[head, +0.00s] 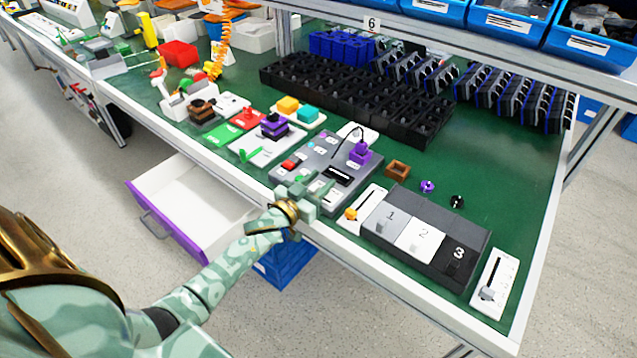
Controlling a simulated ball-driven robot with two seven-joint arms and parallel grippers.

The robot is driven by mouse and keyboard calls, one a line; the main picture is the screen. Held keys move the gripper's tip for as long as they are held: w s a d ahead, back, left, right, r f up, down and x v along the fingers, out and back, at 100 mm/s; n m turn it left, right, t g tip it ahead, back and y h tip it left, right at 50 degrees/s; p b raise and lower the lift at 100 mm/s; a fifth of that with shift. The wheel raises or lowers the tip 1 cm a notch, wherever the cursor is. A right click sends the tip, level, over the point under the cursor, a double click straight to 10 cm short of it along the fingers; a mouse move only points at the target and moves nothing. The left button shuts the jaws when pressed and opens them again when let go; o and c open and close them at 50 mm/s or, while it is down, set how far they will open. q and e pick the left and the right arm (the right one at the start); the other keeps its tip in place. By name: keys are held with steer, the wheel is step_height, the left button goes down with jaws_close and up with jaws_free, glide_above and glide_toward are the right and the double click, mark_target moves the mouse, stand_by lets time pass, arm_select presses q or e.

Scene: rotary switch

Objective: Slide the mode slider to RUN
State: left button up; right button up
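Two slider panels stand near the bench's front edge. One white slider panel (363,205) has an orange knob (351,213) at its near end. The other white slider panel (493,282), at the far right, has a grey knob (488,293) near its lower end. Their labels are too small to read, so I cannot tell which is the mode slider. My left gripper (312,190) is over the near edge of the grey control panel (338,165), left of the orange-knob slider and apart from it. Its finger gap is unclear. My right gripper is not in view.
A block of numbered grey, white and black units (422,238) stands between the sliders. Left of the control panel are a white board (265,150) and a green-red board (237,130). Black bins (360,98) fill the back. A drawer (190,200) hangs open below the bench.

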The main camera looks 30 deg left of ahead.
mark_target(332, 198)
arm_select(q)
jaws_close()
steer(key=d+p, duration=0.1)
steer(key=d, duration=0.2)
steer(key=shift+s+d, duration=0.15)
steer(key=shift+d, duration=0.55)
steer(key=shift+f, duration=0.1)
jaws_free()
steer(key=shift+d, duration=0.1)
steer(key=shift+s, duration=0.15)
